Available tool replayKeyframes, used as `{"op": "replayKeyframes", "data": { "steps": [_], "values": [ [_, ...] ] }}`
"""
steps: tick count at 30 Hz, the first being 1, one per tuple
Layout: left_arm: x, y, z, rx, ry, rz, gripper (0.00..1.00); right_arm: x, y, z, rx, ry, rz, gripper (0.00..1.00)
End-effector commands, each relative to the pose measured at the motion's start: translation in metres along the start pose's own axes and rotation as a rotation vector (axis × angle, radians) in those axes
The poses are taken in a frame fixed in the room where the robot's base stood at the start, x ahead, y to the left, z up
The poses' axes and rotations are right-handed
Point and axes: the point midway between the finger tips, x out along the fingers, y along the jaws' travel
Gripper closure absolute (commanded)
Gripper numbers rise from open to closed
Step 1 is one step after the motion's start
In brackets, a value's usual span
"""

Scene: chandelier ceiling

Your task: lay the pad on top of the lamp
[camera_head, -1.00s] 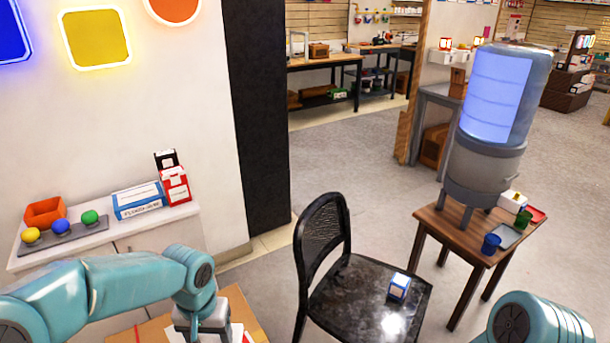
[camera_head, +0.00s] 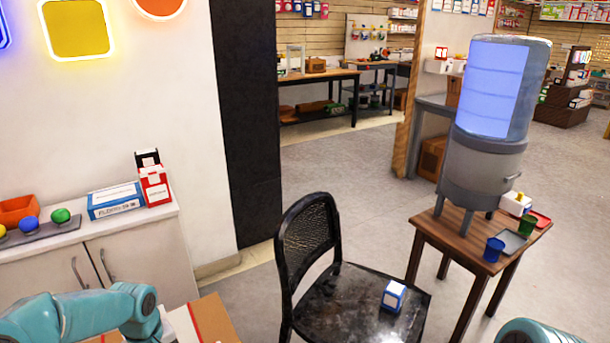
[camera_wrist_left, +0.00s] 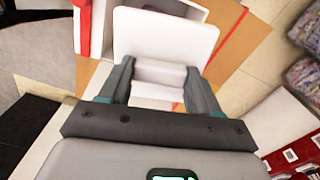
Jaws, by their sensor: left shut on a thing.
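A white pad (camera_wrist_left: 165,42) is held between the fingers of my left gripper (camera_wrist_left: 160,76) in the left wrist view. The gripper is shut on its near, block-like part. In the head view my left arm comes in at the lower left, and its gripper is mostly cut off by the bottom edge. My right gripper is out of frame; only part of that arm shows.
A brown board or box (camera_head: 215,318) with white and red parts lies below my left gripper. A black chair (camera_head: 345,300) carrying a small blue-and-white box (camera_head: 393,296) stands between it and the table. Two cups and a tray sit beside the lamp. A cabinet (camera_head: 130,258) is left.

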Motion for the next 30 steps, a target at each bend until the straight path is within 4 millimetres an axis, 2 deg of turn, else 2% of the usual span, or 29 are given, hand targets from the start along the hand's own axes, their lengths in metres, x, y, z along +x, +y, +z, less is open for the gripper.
{"op": "replayKeyframes", "data": {
  "steps": [1,6,16,17,19,30],
  "values": [
    [0.012,0.000,0.000,0.001,-0.001,0.000,0.66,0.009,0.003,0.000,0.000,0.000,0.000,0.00],
    [0.031,0.001,0.001,0.002,-0.001,-0.001,0.66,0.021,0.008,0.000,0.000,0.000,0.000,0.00],
    [0.035,0.004,0.002,0.003,0.000,0.000,0.66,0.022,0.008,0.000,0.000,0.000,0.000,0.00],
    [0.035,0.004,0.002,0.003,-0.001,0.000,0.31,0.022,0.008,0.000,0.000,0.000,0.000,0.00],
    [0.035,0.004,0.002,0.003,-0.001,0.000,0.08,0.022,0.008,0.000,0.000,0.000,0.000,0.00],
    [0.029,0.004,0.002,0.003,0.001,0.001,0.08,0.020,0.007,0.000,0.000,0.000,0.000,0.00]
  ]
}}
